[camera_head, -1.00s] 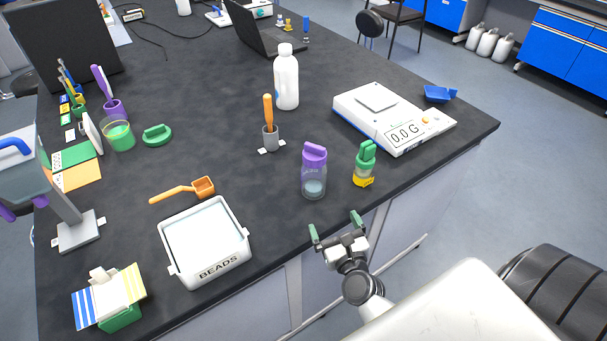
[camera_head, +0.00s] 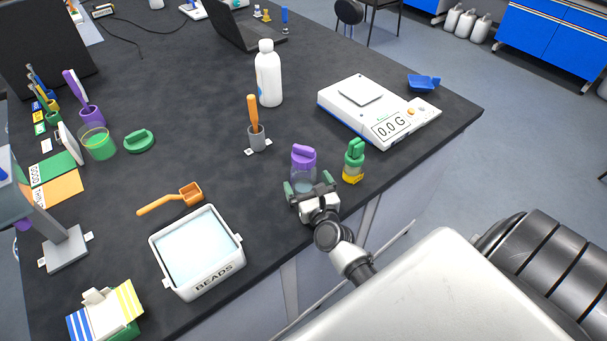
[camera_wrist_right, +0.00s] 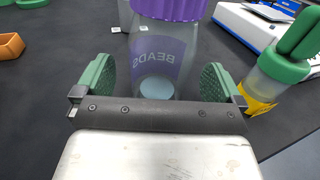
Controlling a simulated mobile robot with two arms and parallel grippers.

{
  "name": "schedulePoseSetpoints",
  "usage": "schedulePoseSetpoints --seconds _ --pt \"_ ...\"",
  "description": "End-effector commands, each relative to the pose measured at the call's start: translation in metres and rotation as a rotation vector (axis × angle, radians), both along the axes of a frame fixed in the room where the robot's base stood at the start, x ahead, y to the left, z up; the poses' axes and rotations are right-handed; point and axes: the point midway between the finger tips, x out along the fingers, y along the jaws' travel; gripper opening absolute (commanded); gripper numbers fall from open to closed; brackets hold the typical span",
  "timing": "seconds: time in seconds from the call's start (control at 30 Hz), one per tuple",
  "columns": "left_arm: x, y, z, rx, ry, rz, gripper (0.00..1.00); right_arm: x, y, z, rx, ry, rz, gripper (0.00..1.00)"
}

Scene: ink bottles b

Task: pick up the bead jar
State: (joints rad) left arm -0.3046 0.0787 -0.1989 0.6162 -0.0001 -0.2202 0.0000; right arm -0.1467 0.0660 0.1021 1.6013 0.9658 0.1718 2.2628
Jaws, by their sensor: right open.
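The bead jar (camera_head: 303,160) is a clear jar with a purple lid, standing upright on the dark bench near its front edge. In the right wrist view the jar (camera_wrist_right: 162,50) shows a purple "BEADS" label and a pale round patch low inside. My right gripper (camera_head: 311,187) is open at the jar's near side, low on its body. In the wrist view its green finger pads (camera_wrist_right: 158,82) stand left and right of the jar, with a visible gap on each side. The gripper hides the jar's lower part in the head view. My left gripper is not in view.
A green-lidded jar with a yellow base (camera_head: 353,162) stands close to the right. A scale (camera_head: 385,112) is behind it. A grey holder with an orange-handled tool (camera_head: 257,138) and a white bottle (camera_head: 268,75) stand behind the jar.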

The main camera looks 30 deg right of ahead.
Motion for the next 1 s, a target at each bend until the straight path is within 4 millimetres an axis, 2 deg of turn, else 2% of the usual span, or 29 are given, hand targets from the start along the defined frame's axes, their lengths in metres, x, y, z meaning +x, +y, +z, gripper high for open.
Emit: schedulePoseSetpoints --seconds 0.03,0.2,0.47,0.83,1.0 --pt "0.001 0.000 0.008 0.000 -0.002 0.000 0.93 0.009 -0.003 0.006 -0.001 -0.001 0.000 0.98" --pt "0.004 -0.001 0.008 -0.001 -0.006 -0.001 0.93 0.025 -0.006 0.002 -0.001 0.001 0.000 0.98" --pt "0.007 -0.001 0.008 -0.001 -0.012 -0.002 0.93 0.026 -0.006 0.001 0.000 0.000 0.000 0.97" --pt "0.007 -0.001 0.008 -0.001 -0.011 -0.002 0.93 0.026 -0.006 0.001 0.000 0.001 0.000 0.41" --pt "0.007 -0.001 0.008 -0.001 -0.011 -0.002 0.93 0.026 -0.006 0.002 0.001 0.000 0.000 0.40"
